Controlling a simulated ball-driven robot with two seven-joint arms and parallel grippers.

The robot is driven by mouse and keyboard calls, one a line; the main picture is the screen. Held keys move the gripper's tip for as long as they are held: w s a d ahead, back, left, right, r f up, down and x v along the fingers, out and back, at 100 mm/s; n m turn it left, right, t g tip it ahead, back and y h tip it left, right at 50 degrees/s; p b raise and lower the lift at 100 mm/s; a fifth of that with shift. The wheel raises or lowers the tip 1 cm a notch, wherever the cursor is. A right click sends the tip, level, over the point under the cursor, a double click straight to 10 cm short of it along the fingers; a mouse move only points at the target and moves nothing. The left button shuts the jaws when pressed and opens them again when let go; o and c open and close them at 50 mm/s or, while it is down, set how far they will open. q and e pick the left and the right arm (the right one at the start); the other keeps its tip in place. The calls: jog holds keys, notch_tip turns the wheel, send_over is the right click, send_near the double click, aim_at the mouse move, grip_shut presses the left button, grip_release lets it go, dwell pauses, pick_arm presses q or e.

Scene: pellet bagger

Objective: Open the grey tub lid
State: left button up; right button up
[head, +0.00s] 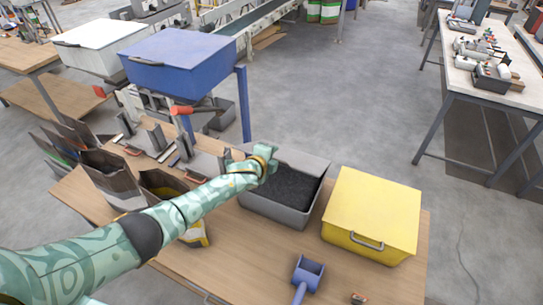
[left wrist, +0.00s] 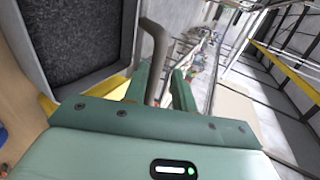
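The grey tub (head: 262,208) stands on the wooden table with its top uncovered, showing dark pellets (head: 290,188) inside. A light grey panel, which looks like its lid (head: 308,162), shows along the far side. My left gripper (head: 266,163) is at the tub's far left side. In the left wrist view, a grey-brown bar handle (left wrist: 157,45) stands between the green fingers (left wrist: 162,88), which are close together around it. The dark pellets (left wrist: 80,35) show at the left there. The handle's join to the lid is hidden. My right gripper is not in view.
A yellow tub (head: 375,208) with a front handle stands close to the right. A blue scoop (head: 308,275) lies in front. Dark bags (head: 110,175) and a blue bin (head: 180,58) on posts stand to the left. Open floor lies behind and right.

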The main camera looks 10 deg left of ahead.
pick_arm(q)
jog(key=shift+s+r+p, duration=0.3)
jog(key=shift+s+p, duration=0.05)
jog(key=shift+s, duration=0.1)
jog(key=p+v, duration=0.2)
jog(key=v, duration=1.3)
jog(key=shift+p, duration=0.35)
jog(key=shift+s+a, duration=0.1)
jog(key=shift+a, duration=0.05)
